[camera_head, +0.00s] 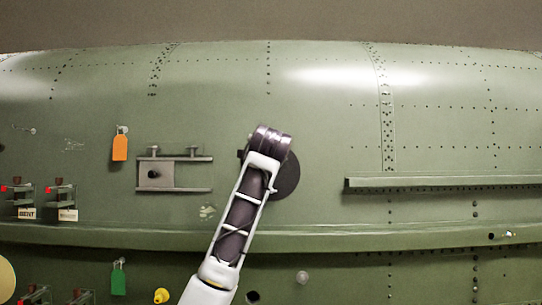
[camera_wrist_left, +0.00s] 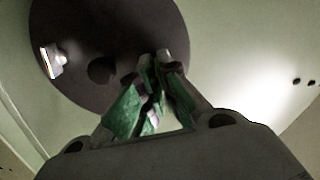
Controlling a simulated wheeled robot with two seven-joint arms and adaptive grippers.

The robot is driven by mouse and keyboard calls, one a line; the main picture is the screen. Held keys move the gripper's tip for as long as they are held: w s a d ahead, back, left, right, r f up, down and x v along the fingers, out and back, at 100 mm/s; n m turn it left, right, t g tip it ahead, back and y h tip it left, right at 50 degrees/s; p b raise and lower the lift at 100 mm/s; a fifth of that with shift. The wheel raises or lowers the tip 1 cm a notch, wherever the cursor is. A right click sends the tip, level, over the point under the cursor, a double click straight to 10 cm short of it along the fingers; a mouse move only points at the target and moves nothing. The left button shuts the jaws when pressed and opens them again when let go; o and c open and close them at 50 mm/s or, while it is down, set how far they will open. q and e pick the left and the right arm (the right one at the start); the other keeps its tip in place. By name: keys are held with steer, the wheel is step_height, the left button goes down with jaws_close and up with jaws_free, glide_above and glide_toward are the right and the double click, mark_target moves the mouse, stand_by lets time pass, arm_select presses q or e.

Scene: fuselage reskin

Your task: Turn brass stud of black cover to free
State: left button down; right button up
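The round black cover (camera_head: 287,176) lies on the green fuselage skin, partly hidden behind my left arm in the head view. It fills the upper left of the left wrist view (camera_wrist_left: 85,25). A dark round knob or hole (camera_wrist_left: 102,71) shows on it, and a small bright fitting (camera_wrist_left: 56,60), perhaps the stud, sits near its left edge. My left gripper (camera_wrist_left: 158,58) is in front of the cover's lower right part, its green-padded fingers close together. I see nothing between the tips. In the head view the wrist hides the fingers. My right gripper is not in view.
A grey bracket (camera_head: 155,174) stands left of the cover. An orange tag (camera_head: 120,148) hangs further left. A long green rail (camera_head: 440,182) projects at the right, and a ledge (camera_head: 400,239) runs below. Red-handled latches (camera_head: 60,192) are at far left.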

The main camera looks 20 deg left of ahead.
arm_select(q)
steer(key=n+b, duration=0.1)
steer(key=n, duration=1.1)
steer(key=shift+n, duration=0.4)
steer(key=c, duration=1.7)
jaws_free()
steer(key=shift+o, duration=0.2)
steer(key=shift+s, duration=0.1)
